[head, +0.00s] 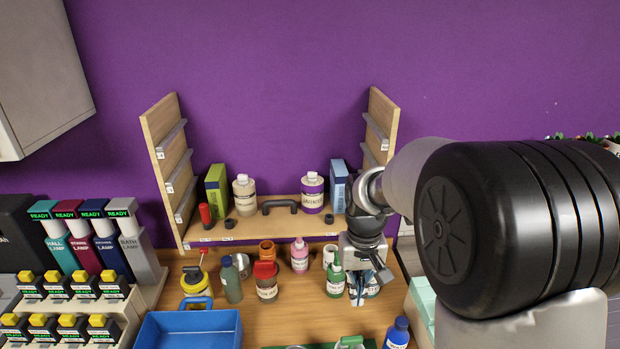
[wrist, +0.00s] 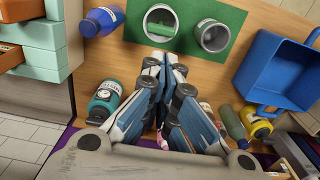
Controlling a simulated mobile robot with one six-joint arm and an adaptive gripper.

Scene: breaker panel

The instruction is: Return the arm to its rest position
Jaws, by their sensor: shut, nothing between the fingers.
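My gripper (head: 358,296) points down over the right part of the wooden bench in the head view, among bottles at the shelf's front. In the wrist view my gripper (wrist: 165,62) has its fingers together with nothing between them. The fingertips appear just short of the green mat (wrist: 188,13), beside an open metal can (wrist: 160,22). My arm fills the right of the head view and hides part of the bench. No rest position is marked in view.
A blue tray (head: 188,329) is at the front left. Bottles and jars, such as a pink bottle (head: 299,255), crowd the bench before a wooden shelf (head: 262,229). Lamp units (head: 66,240) stand at the left. A blue bottle (head: 397,333) is near the front edge.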

